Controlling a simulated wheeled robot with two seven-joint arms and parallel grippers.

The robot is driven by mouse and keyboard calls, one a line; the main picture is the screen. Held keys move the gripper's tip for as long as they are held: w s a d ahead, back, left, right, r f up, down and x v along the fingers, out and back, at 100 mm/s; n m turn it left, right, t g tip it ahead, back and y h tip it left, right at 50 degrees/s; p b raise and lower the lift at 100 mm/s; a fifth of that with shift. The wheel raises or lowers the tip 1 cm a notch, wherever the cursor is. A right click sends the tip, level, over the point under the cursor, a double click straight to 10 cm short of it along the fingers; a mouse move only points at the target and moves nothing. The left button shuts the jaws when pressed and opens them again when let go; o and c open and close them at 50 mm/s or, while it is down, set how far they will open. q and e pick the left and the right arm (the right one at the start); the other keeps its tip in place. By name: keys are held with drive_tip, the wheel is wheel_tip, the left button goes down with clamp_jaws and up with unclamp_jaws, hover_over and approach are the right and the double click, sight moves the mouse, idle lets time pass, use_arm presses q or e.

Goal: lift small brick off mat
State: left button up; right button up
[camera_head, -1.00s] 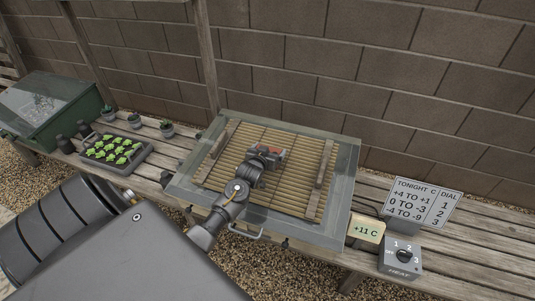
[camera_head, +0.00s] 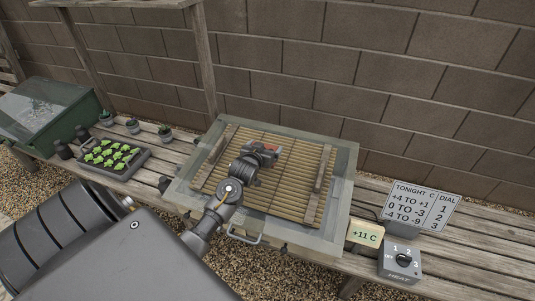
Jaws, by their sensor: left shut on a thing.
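The mat (camera_head: 290,190) is a slatted bamboo-like sheet inside a grey-framed bed on the bench. My left gripper (camera_head: 262,152) is over the upper middle of the mat, shut on the small brick (camera_head: 270,149), of which only a reddish-grey part shows. The gripper and wrist hide most of the brick. I cannot tell whether the brick touches the mat or hangs just above it. My right gripper is not in view.
Two wooden bars (camera_head: 316,185) (camera_head: 214,158) lie along the mat's sides. A seedling tray (camera_head: 112,168), small pots and a green box (camera_head: 45,125) stand left. A sign (camera_head: 420,205), a +11 C display (camera_head: 366,233) and a heat dial box (camera_head: 401,262) stand right. A brick wall rises behind.

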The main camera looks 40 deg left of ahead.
use_arm(q)
drive_tip(key=s+r, duration=0.1)
drive_tip(key=r, duration=0.1)
drive_tip(key=s+a+r, duration=0.1)
drive_tip(key=s+r, duration=0.1)
drive_tip(key=shift+s+r, duration=0.25)
drive_tip(key=s+a+r+p, duration=0.1)
drive_tip(key=s+r, duration=0.3)
drive_tip(key=s, duration=0.5)
drive_tip(key=shift+a, duration=0.45)
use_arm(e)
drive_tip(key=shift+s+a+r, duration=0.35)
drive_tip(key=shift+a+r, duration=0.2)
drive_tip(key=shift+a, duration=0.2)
